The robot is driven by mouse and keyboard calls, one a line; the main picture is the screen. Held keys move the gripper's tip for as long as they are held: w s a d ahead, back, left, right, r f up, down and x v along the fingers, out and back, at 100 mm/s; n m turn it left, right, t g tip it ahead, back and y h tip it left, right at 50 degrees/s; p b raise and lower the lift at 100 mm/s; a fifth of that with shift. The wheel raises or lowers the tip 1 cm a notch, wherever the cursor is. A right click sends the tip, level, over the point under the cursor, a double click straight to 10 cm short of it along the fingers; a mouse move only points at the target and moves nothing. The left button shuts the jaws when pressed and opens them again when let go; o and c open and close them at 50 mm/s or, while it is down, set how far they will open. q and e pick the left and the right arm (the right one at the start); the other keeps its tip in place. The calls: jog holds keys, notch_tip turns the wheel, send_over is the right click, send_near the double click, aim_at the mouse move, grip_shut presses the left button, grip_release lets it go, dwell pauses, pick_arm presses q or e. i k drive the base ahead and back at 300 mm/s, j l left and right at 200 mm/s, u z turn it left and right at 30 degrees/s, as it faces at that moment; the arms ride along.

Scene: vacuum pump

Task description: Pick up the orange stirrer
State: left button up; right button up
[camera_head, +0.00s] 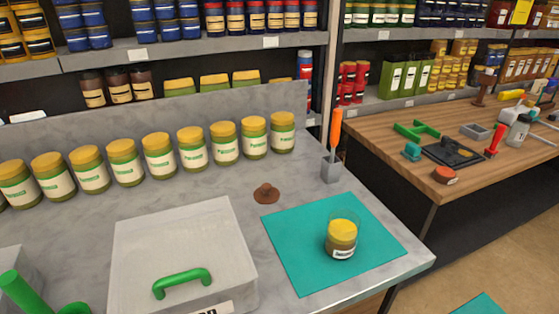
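The orange stirrer (335,130) stands upright in a small grey holder (331,170) near the back right corner of the grey counter. Its orange handle points up, and its lower end is hidden inside the holder. Neither of my grippers shows in the head view.
A teal mat (290,257) bears a glass jar with yellow contents (341,240). A brown lump (266,193) lies left of the holder. A grey box with a green handle (182,283) stands at the front, and several yellow-lidded jars (158,155) line the back. A wooden table (385,153) stands right.

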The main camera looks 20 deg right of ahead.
aim_at(335, 128)
jog(key=z, duration=0.35)
jog(key=k+l+z, duration=0.15)
jog(key=z, duration=0.55)
jog(key=k+l, duration=0.05)
